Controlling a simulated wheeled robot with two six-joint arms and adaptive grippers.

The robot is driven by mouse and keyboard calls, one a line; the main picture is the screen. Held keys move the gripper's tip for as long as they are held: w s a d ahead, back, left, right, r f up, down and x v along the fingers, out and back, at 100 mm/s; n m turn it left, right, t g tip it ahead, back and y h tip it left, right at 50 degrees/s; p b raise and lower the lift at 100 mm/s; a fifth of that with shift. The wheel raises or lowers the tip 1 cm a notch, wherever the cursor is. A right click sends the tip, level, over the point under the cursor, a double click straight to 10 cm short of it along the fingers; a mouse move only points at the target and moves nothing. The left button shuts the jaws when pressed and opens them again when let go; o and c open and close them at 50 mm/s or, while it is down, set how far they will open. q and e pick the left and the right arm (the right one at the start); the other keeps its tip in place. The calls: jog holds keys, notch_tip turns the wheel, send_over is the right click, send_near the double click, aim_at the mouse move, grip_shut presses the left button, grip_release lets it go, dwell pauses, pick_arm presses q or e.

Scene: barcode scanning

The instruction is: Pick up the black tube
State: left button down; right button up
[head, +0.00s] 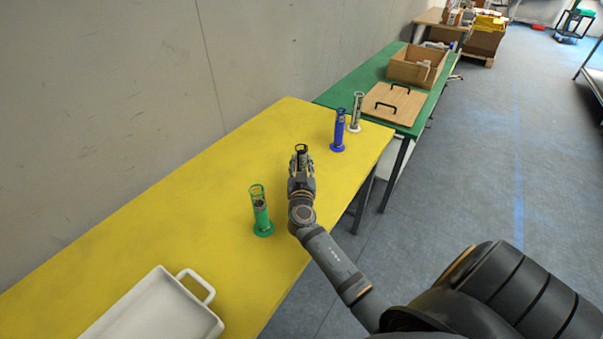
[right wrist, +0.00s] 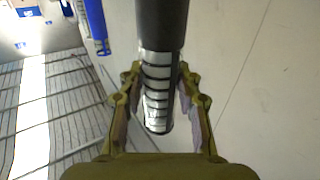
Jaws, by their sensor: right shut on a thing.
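The black tube (head: 301,149) shows just above my right gripper (head: 301,172) in the head view, over the yellow table (head: 200,195). In the right wrist view the tube (right wrist: 160,22) runs between the two fingers of my right gripper (right wrist: 158,108), with a silver banded section near its lower end. The fingers are shut on it from both sides. The gripper hides the tube's lower part in the head view, so I cannot tell whether it touches the table. My left gripper is not in view.
A green tube (head: 261,215) stands left of the gripper. A blue tube (head: 338,132) and a white tube (head: 356,112) stand farther back. A white tray (head: 205,322) sits at the near left. A green table (head: 345,89) behind carries a wooden box (head: 405,72).

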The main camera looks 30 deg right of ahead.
jog(key=shift+r, duration=0.1)
grip_shut()
jog(key=shift+r, duration=0.15)
notch_tip(320, 180, up, 28)
jog(key=p, duration=0.1)
jog(key=shift+f+p, duration=0.2)
jog(key=shift+p, duration=0.2)
